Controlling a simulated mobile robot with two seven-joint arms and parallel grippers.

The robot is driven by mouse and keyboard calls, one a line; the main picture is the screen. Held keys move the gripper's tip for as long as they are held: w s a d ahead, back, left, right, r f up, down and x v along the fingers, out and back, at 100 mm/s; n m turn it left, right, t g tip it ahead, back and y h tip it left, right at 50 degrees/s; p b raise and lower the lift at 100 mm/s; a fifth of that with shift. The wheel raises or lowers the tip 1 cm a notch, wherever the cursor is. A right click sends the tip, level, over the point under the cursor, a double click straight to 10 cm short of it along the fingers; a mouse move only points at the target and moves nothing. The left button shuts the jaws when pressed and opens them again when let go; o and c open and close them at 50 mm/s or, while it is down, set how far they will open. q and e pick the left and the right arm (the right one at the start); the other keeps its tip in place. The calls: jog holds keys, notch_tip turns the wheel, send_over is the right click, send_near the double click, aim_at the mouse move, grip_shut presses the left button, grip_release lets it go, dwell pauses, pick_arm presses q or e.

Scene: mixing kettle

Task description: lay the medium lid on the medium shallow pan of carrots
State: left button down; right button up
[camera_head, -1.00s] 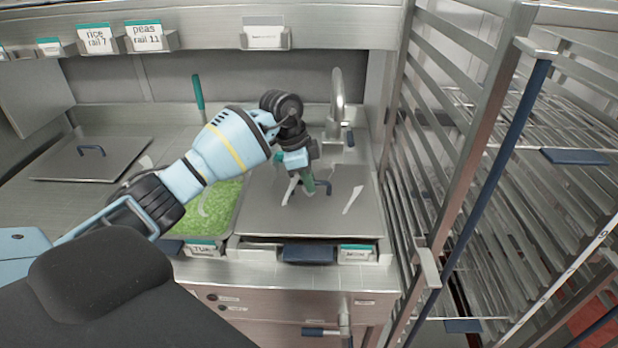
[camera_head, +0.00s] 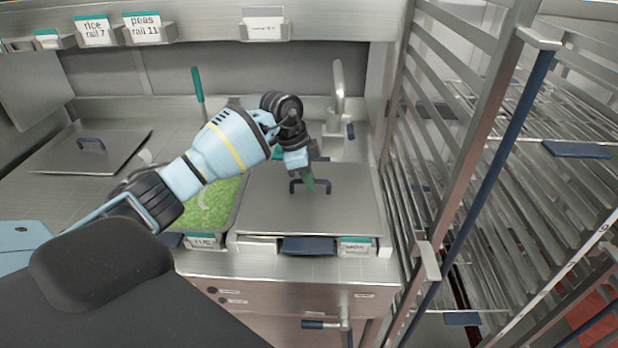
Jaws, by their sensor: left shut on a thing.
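A flat grey metal lid (camera_head: 275,209) with a dark blue loop handle (camera_head: 296,186) lies level over a pan at the right end of the counter. My left gripper (camera_head: 309,184) is shut on this handle from above. The pan (camera_head: 262,245) shows only as a front rim below the lid, with a blue grip and small labels. Its contents are hidden by the lid, so I see no carrots. I cannot tell whether the lid touches the rim all round. My right gripper is not in view.
An open pan of green food (camera_head: 212,205) stands just left, with a green-handled utensil (camera_head: 198,85) behind it. Another lid (camera_head: 90,158) lies on the left counter. A tap (camera_head: 338,85) stands behind. A tall metal rack (camera_head: 480,150) closes off the right side.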

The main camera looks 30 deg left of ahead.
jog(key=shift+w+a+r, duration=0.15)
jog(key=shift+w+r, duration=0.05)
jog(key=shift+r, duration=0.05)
pick_arm(q)
jog(key=c, duration=0.9)
grip_release()
jog(key=shift+f, duration=0.15)
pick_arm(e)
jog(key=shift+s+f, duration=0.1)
pick_arm(q)
jog(key=shift+p+v, duration=0.7)
jog(key=shift+v, duration=0.6)
jog(key=shift+p+v, duration=0.55)
jog(key=shift+v, duration=1.7)
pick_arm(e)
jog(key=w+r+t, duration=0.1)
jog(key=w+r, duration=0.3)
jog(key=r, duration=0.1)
